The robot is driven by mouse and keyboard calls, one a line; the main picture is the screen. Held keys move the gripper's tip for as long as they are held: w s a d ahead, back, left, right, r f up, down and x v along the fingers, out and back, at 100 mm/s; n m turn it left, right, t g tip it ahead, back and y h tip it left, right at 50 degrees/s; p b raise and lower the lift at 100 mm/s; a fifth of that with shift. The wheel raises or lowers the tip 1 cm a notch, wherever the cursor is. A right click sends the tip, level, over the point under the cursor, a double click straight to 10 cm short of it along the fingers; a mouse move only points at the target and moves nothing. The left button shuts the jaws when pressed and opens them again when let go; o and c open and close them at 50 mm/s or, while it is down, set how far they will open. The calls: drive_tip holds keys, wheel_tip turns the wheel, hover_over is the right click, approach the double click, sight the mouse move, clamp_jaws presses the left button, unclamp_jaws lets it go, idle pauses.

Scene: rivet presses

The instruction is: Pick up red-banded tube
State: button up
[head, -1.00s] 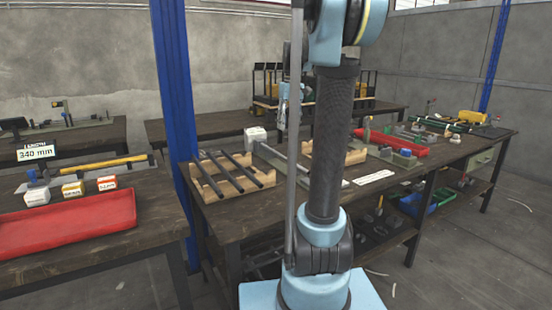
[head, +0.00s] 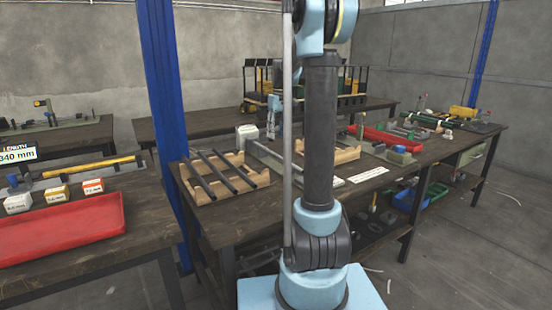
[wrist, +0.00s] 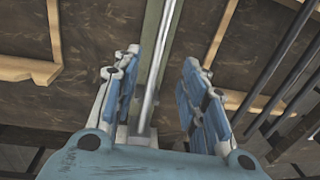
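No red band can be made out on any tube. Several dark tubes (head: 228,170) lie across a wooden rack (head: 197,194) on the middle bench, and some also show at the right of the wrist view (wrist: 285,75). My gripper (wrist: 160,62) is open and empty, its two blue-padded fingers apart. A pale metal rod (wrist: 168,40) on a grey-green fixture shows between and below the fingers, with no visible contact. In the head view my gripper (head: 271,122) hangs above the bench, right of the dark tubes and partly hidden by my arm.
A second wooden rack (head: 347,155) and a red tray (head: 384,139) stand farther right on the bench. A blue post (head: 163,110) rises at the bench's left end. The left bench carries a red tray (head: 65,230), small boxes and a length display (head: 17,153).

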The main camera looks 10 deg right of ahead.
sight(275, 156)
drive_tip(key=shift+a+f, duration=0.2)
drive_tip(key=shift+f, duration=2.05)
drive_tip(key=shift+a+f, duration=0.15)
drive_tip(key=shift+f, duration=2.05)
clamp_jaws()
